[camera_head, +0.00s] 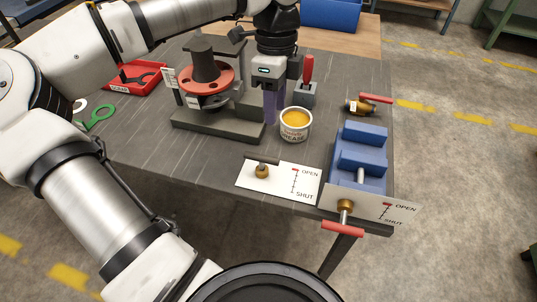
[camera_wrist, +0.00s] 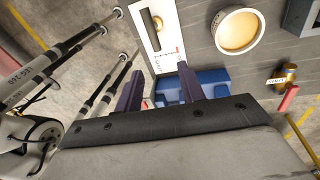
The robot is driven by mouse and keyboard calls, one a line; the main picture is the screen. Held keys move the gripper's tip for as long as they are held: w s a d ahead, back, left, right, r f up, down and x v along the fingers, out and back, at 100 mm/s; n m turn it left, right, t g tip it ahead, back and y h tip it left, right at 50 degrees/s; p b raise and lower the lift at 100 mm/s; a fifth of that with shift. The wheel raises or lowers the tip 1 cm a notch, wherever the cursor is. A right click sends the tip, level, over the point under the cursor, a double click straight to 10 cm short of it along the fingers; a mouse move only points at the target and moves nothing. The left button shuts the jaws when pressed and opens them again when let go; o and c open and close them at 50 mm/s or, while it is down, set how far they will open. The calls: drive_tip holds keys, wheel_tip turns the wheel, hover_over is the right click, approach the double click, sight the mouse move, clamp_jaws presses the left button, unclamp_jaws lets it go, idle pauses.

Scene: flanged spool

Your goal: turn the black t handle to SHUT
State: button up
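The black T handle (camera_head: 262,159) sits on a brass stem (camera_head: 262,172) on a white plate (camera_head: 250,181) at the table's front. Its bar lies roughly left to right, its right end towards the OPEN end of the printed scale; SHUT is at the nearer end. The handle (camera_wrist: 146,32) also shows in the wrist view, beside the brass stem (camera_wrist: 158,22). My gripper (camera_head: 275,105) is above the table, behind the plate and left of the grease tin, apart from the handle. In the wrist view its two fingers (camera_wrist: 160,92) stand apart with nothing held.
A grease tin (camera_head: 296,124) stands behind the plate. A blue stepped block (camera_head: 361,160) and a red T handle (camera_head: 343,229) with its own OPEN/SHUT plate are to the right. A red-flanged spool (camera_head: 222,78) stands on a dark base at left. A red-handled tool (camera_head: 307,68) stands upright behind.

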sight(264, 156)
drive_tip(key=shift+n+y, duration=0.3)
drive_tip(key=shift+y, duration=0.1)
drive_tip(key=f+p, duration=0.1)
drive_tip(key=f, duration=0.3)
drive_tip(key=s+a+f+p, duration=0.1)
drive_tip(key=f, duration=0.4)
drive_tip(key=s+a+f+p, duration=0.1)
drive_tip(key=f, duration=0.4)
drive_tip(key=shift+s+a, duration=0.2)
drive_tip(key=shift+c, duration=0.5)
drive_tip(key=shift+r, duration=0.1)
clamp_jaws()
drive_tip(key=shift+b, duration=0.4)
